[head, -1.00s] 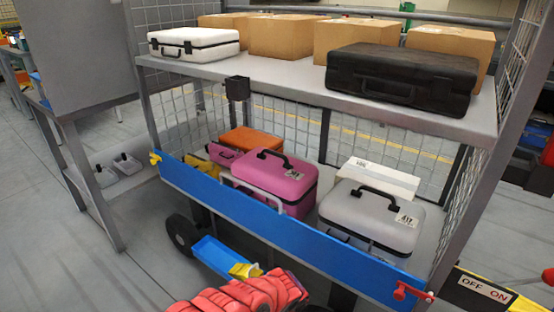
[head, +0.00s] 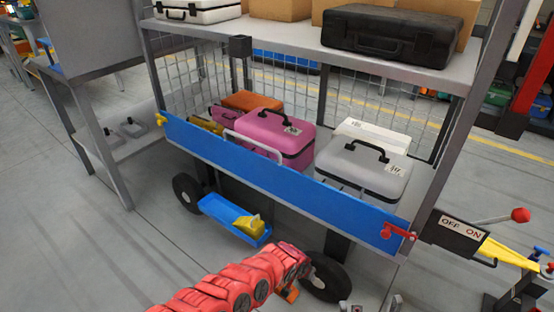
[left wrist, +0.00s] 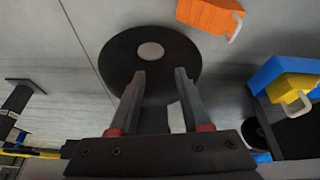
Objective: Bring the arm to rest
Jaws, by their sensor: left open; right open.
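My left gripper (left wrist: 161,74) shows in the left wrist view with its two fingers apart and nothing between them. Its fingertips overlap a black disc (left wrist: 118,55) with a pale hub; I cannot tell whether they touch it. I cannot make out the left gripper in the head view. Grey tips of my right gripper (head: 371,304) show at the bottom edge of the head view, apart and with nothing seen between them. The rest of the right gripper is cut off by the frame.
A cart holds a pink case (head: 272,138) and a grey case (head: 352,171) behind a blue front board (head: 250,172). A blue tray (head: 222,208) with a yellow item sits low. A red-knobbed lever (head: 520,215) stands right. Floor is clear at lower left.

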